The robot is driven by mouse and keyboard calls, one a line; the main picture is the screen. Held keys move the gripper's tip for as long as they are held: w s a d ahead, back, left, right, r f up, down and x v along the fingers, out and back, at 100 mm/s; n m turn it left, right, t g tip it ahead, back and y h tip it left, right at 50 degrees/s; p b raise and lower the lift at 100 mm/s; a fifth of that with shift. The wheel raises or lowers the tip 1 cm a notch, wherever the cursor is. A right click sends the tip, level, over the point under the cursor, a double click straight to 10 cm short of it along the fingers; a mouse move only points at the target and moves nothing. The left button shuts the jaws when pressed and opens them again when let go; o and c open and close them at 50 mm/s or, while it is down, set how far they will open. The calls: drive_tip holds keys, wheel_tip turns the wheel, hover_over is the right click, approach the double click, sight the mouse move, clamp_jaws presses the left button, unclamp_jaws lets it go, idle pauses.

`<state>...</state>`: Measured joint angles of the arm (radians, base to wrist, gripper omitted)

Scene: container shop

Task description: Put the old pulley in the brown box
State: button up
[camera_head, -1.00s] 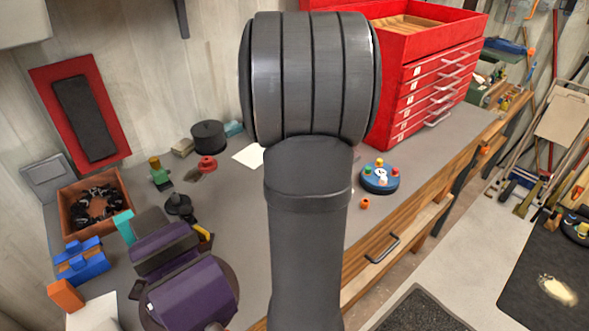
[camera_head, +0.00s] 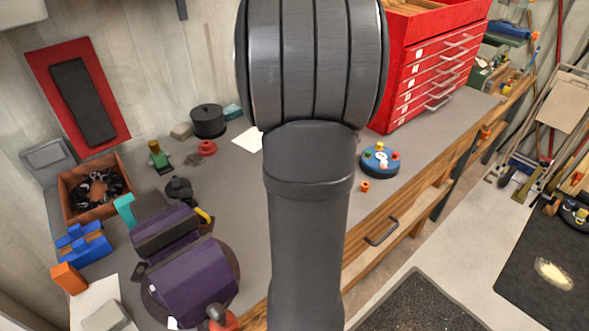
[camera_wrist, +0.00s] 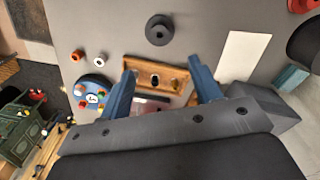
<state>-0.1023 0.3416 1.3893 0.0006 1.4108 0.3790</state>
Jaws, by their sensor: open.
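A dark grey round piece with a central hole (camera_wrist: 150,36), which looks like the pulley, lies on the grey bench in the wrist view. In the head view my own arm hides that area. A brown wooden box (camera_wrist: 176,73) with small dark and light items in it shows between and beyond my fingers in the wrist view. My gripper (camera_wrist: 162,70) is open, its two blue fingers apart with nothing held between them. The pulley is outside the fingers, above them in the picture. The gripper itself is not visible in the head view.
A blue disc with coloured knobs (camera_head: 380,161) sits near the bench's front edge. A white sheet (camera_wrist: 243,56) lies to the right in the wrist view. A reddish-brown crate of black parts (camera_head: 72,214), purple machine (camera_head: 190,285) and red drawer cabinet (camera_head: 410,100) stand on the bench.

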wheel_tip(320, 180, down, 13)
drive_tip(key=m, duration=0.5)
drive_tip(key=shift+s+f+m, duration=0.1)
drive_tip(key=shift+f+m, duration=0.1)
drive_tip(key=shift+m, duration=0.2)
drive_tip(key=c, duration=0.9)
drive_tip(key=shift+r, duration=0.15)
